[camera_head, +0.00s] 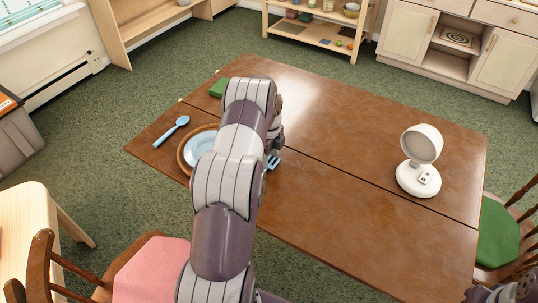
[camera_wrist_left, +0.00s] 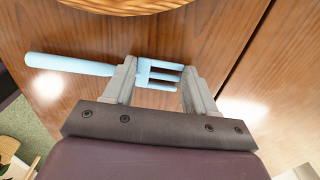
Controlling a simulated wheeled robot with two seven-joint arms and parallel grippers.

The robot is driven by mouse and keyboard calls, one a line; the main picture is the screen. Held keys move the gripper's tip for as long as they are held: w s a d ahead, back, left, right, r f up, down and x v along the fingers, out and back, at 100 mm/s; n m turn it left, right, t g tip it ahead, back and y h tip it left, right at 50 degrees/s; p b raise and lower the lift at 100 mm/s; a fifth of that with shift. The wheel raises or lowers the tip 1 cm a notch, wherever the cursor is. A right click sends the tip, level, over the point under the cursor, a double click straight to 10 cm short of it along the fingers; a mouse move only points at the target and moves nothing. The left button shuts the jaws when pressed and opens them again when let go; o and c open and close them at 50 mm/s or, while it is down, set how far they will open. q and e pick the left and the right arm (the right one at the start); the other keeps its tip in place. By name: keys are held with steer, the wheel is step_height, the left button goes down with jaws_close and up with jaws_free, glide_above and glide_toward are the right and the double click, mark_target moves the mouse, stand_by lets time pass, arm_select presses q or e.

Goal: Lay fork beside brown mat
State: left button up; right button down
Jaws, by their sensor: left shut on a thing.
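The light blue fork (camera_wrist_left: 70,64) shows in the wrist view, handle to the left, tines to the right. My left gripper (camera_wrist_left: 158,85) is shut on it near the head, with a finger on either side. In the head view the fork's tines (camera_head: 273,162) show just past my left gripper (camera_head: 274,145), to the right of the mat. The round brown mat (camera_head: 181,158) lies at the table's left under a light blue plate (camera_head: 200,150), partly hidden by my left arm. The mat's edge (camera_wrist_left: 125,7) shows atop the wrist view. Whether the fork touches the table is unclear.
A blue spoon (camera_head: 172,131) lies left of the mat on the wooden table (camera_head: 350,205). A green folded cloth (camera_head: 218,87) lies behind. The table's middle is clear. Part of my right arm shows at the bottom right corner.

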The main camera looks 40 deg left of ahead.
arm_select(q)
steer(key=shift+f, duration=0.15)
steer(key=o, duration=1)
steer(key=shift+o, duration=0.2)
